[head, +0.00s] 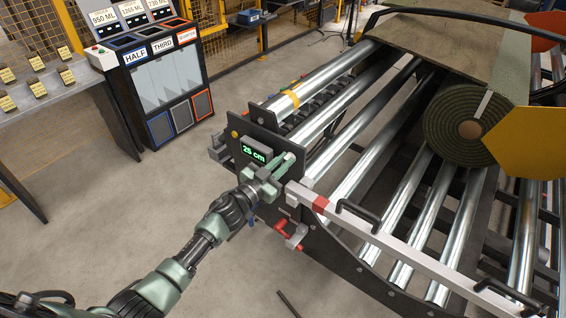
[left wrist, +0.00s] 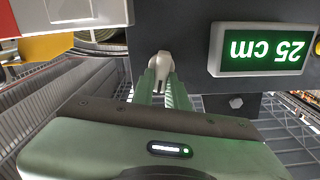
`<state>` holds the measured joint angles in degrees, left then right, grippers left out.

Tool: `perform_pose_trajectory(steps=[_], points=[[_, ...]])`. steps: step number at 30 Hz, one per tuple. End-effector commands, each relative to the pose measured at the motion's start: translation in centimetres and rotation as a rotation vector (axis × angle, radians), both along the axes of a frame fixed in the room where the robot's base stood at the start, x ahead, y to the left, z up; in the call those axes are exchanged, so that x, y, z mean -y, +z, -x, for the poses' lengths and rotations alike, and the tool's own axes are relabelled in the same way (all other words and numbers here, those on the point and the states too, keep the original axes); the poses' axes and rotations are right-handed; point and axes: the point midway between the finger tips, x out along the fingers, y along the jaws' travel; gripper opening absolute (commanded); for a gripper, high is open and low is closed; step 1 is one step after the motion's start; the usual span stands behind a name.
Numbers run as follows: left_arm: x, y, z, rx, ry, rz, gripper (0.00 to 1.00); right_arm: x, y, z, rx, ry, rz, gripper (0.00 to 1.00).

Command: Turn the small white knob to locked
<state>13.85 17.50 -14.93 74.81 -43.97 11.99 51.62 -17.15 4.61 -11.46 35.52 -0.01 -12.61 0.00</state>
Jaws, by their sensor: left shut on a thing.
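The small white knob (left wrist: 160,63) sits on the dark panel (left wrist: 190,40) in the left wrist view, beside the green-lit "25 cm" display (left wrist: 263,48). That display appears upside down there. My left gripper (left wrist: 162,80) is shut on the knob, with its two green fingers at the knob's near end. In the head view my left gripper (head: 279,168) is at the panel (head: 240,130), just below and right of the display (head: 254,153). It hides the knob there. I cannot read any lock marking. My right gripper is not in view.
A roller conveyor (head: 345,115) with a turf roll (head: 465,125) fills the right. A white bar (head: 400,253) with black handles runs along its front. A red-handled clamp (head: 290,236) hangs below the gripper. A bin cabinet (head: 165,90) stands behind; the left floor is clear.

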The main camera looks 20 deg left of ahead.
Motion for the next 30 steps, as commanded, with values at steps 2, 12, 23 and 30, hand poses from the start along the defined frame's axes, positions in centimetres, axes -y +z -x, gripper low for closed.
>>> perform_pose_trajectory(steps=[2, 12, 23, 30], points=[[0.1, -0.2, 0.0, 0.024, -0.001, -0.067, 0.00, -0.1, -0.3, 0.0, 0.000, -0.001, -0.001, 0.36], [0.4, -0.4, 0.2, 0.134, -0.001, -0.370, 0.00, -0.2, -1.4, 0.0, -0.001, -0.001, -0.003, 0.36], [0.7, -0.8, 0.3, 0.251, -0.001, -0.692, 0.00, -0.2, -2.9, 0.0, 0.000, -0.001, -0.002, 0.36], [0.8, -1.0, 0.3, 0.328, -0.001, -0.905, 0.00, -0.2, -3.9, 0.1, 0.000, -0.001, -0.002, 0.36]])
